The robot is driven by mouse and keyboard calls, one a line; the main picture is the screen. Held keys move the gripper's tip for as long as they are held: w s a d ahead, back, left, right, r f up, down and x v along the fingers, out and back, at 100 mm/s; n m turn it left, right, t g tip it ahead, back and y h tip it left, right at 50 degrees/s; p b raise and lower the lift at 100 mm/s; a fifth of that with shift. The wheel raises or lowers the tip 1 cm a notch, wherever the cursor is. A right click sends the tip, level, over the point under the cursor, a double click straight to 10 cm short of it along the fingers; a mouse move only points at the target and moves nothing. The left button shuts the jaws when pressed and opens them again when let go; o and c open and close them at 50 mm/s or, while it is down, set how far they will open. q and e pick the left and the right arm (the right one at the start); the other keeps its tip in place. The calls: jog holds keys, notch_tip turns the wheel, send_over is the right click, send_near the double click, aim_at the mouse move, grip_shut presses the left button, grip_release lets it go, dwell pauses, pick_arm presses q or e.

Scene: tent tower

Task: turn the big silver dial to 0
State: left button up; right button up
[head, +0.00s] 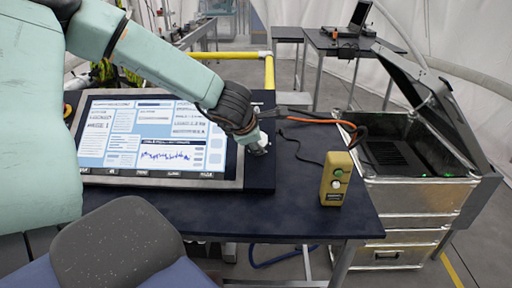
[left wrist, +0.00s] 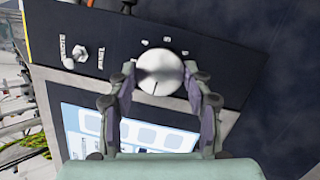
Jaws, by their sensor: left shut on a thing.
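The big silver dial (left wrist: 160,72) sits on the dark panel strip beside the screen. In the left wrist view its round face shows a dark pointer line toward the bottom of the picture. My left gripper (left wrist: 162,80) is shut on the dial, with one finger on each side of it. In the head view my left gripper (head: 257,146) is at the right edge of the console (head: 262,182), and it mostly hides the dial. The small marks around the dial are too small to read. My right gripper is in neither view.
A lit screen (head: 150,135) fills most of the console. A smaller silver knob (left wrist: 80,53) is on the same strip. A yellow button box (head: 335,180) stands on the dark table to the right. An open metal case (head: 415,205) stands beyond the table edge. A chair (head: 115,245) is in front.

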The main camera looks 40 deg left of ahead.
pick_arm(q)
jog(key=n+b, duration=0.1)
jog(key=n, duration=0.1)
jog(key=n+y+b, duration=0.1)
jog(key=n+b, duration=0.3)
jog(key=shift+d+f, duration=0.15)
jog(key=shift+f, duration=0.2)
jog(key=shift+d+n+y+b, duration=0.1)
jog(key=shift+n+y+b, duration=0.6)
jog(key=shift+n+b, duration=1.3)
jog(key=shift+n, duration=0.3)
jog(key=o, duration=0.8)
jog(key=shift+c, duration=0.2)
jog(key=o, duration=0.4)
jog(key=shift+r, duration=0.1)
jog(key=shift+r, duration=0.1)
